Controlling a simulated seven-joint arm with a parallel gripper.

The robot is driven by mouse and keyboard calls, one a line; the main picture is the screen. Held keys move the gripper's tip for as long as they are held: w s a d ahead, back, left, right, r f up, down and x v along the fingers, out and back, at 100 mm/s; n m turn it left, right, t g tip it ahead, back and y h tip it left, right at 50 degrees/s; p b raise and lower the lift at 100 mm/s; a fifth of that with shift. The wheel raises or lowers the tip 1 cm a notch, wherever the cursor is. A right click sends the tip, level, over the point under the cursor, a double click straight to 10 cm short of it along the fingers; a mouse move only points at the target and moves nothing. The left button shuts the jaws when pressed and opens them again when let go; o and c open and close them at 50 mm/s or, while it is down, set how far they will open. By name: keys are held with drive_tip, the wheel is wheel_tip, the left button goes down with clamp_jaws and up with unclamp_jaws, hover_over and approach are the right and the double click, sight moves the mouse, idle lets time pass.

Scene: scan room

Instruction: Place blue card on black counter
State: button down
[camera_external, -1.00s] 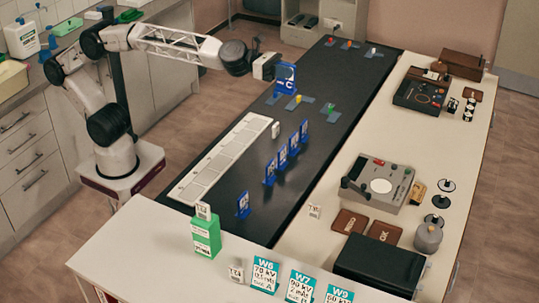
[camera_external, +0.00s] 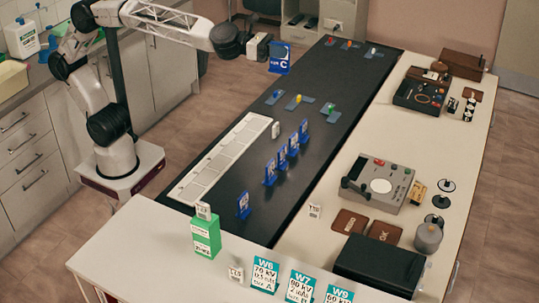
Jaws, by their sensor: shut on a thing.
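My gripper (camera_external: 267,49) is at the upper middle of the external view, shut on a blue card (camera_external: 279,58) marked with a letter C. The card is held upright in the air above the far left part of the black counter (camera_external: 330,90). Several other blue cards (camera_external: 283,157) stand in a slanting row on the middle of the counter. One more blue card (camera_external: 243,206) stands apart, nearer the front. The fingertips are small and partly hidden by the card.
A white segmented strip (camera_external: 221,158) lies along the counter's left edge. Small pegs on grey-blue plates stand near a yellow peg (camera_external: 298,99). A beige worktop with a grey device (camera_external: 376,184) lies to the right. A green box (camera_external: 206,235) stands in front. The counter's middle right is bare.

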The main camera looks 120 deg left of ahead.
drive_tip(key=shift+s+a+f+n+g+y, duration=0.6)
drive_tip(key=shift+s+a+n+y, duration=1.2)
drive_tip(key=shift+s, duration=3.2)
wheel_tip(320, 180, down, 49)
drive_tip(key=d+y, duration=0.1)
drive_tip(key=shift+d+m, duration=0.25)
drive_tip(key=shift+m, duration=0.15)
drive_tip(key=shift+f, duration=3.25)
drive_tip(key=shift+f, duration=0.6)
drive_tip(key=c, duration=1.1)
unclamp_jaws()
drive_tip(key=shift+s, duration=0.1)
